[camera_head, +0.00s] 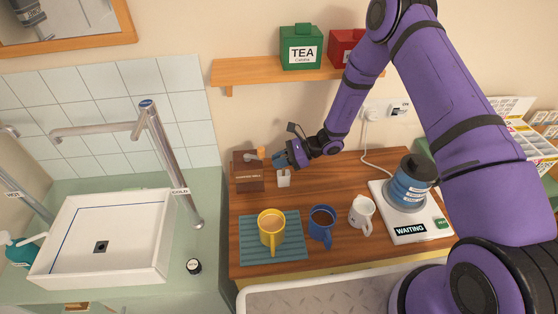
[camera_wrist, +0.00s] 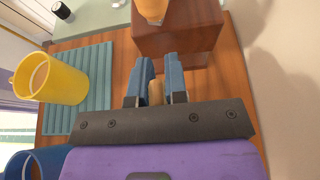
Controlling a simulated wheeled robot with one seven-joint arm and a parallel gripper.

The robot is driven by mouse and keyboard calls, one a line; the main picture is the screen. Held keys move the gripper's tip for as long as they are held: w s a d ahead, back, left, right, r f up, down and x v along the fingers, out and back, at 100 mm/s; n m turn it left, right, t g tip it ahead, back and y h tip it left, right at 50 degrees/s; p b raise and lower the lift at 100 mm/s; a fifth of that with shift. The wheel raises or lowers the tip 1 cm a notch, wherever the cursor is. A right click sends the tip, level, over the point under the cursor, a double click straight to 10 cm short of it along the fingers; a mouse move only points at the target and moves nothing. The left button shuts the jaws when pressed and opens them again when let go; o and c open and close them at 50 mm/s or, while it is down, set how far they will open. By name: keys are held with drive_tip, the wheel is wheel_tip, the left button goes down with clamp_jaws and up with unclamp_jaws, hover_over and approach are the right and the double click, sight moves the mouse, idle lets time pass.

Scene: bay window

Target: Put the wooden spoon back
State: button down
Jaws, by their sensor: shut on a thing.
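My gripper (camera_head: 281,160) is at the back left of the wooden counter, close to the right side of a dark brown wooden box (camera_head: 249,180). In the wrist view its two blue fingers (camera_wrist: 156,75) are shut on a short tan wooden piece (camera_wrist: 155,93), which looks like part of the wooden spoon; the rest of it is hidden. The brown box (camera_wrist: 180,40) lies just beyond the fingertips. An orange-tan rounded thing (camera_wrist: 152,8) shows at the box top, also in the head view (camera_head: 261,152); I cannot tell whether it belongs to the spoon.
A small white object (camera_head: 284,179) stands below my gripper. A yellow mug (camera_head: 271,232) stands on a teal mat (camera_head: 246,243), with a blue mug (camera_head: 320,226) and white mug (camera_head: 361,213) to its right. A shelf (camera_head: 250,71) hangs above.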

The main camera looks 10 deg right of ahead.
drive_tip(key=shift+f, duration=0.2)
idle(0.4)
drive_tip(key=c, duration=1.1)
unclamp_jaws()
drive_tip(key=shift+d, duration=0.1)
drive_tip(key=v, duration=1)
drive_tip(key=shift+d+r, duration=0.1)
drive_tip(key=shift+d, duration=0.2)
